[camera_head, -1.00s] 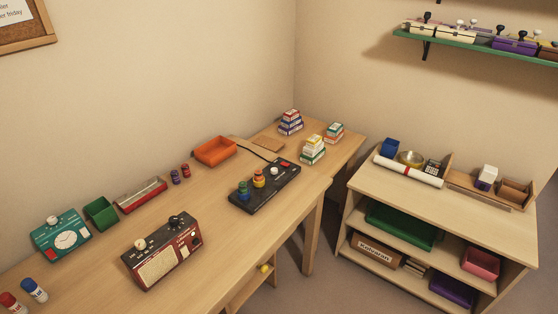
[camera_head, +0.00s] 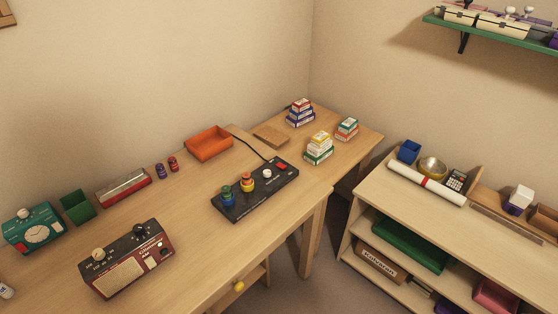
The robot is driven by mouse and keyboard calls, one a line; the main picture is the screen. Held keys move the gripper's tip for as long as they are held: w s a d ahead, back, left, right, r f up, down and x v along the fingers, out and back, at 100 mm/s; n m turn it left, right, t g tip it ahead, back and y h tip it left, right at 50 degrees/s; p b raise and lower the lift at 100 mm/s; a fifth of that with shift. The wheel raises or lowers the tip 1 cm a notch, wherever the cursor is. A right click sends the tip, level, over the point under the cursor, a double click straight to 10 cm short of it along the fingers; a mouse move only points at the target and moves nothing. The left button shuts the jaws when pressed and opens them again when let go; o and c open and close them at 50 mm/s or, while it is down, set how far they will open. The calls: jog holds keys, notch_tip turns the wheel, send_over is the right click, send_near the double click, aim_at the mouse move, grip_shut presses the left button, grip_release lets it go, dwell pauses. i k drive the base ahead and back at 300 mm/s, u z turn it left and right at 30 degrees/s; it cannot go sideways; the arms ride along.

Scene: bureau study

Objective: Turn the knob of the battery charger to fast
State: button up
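No label lets me tell for sure which device is the battery charger. A teal device (camera_head: 33,230) with a round white dial face and a pale knob on top stands at the far left of the desk. A dark red and black device (camera_head: 128,258) with a pale grille panel, a pale knob and a black knob on top stands at the front left. A flat black unit (camera_head: 268,195) with a red switch, a cable and coloured stacked round pieces lies at the desk's middle right. Knob positions and markings are too small to read. My gripper is not in view.
A low shelf unit (camera_head: 375,205) stands at right, with floor between. A green wall shelf (camera_head: 490,32) hangs above.

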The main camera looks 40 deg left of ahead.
aim_at(267, 173)
jog(key=i, duration=1.1)
jog(key=u, duration=3.1)
jog(key=i, duration=0.55)
jog(key=z, duration=0.1)
